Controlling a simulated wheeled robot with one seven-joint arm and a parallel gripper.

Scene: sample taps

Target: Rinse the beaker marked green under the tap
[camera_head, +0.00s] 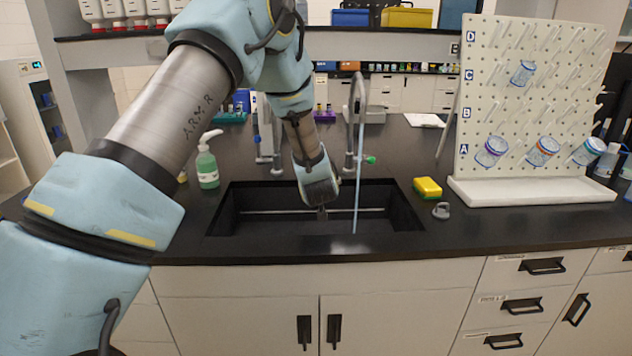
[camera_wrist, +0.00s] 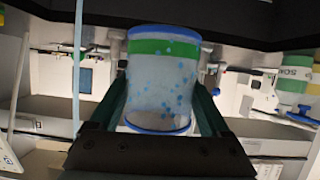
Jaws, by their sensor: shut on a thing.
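My gripper (camera_wrist: 163,100) is shut on a clear beaker (camera_wrist: 160,85) with a green band, blue rims and blue spots on its wall. In the head view my gripper (camera_head: 322,210) points down over the black sink (camera_head: 260,222), and the beaker is hidden behind it. The tap (camera_head: 353,112) with a green knob runs a thin stream of water (camera_head: 357,180) into the sink, right of my gripper. In the wrist view the stream (camera_wrist: 77,60) passes left of the beaker, apart from it. A second tap (camera_head: 275,145) stands left, with no stream visible.
A white pegboard (camera_head: 490,100) at the right holds several beakers above a white tray (camera_head: 530,191). A yellow sponge (camera_head: 427,188) and a small grey object (camera_head: 441,211) lie right of the sink. A green soap bottle (camera_head: 207,165) stands left of it.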

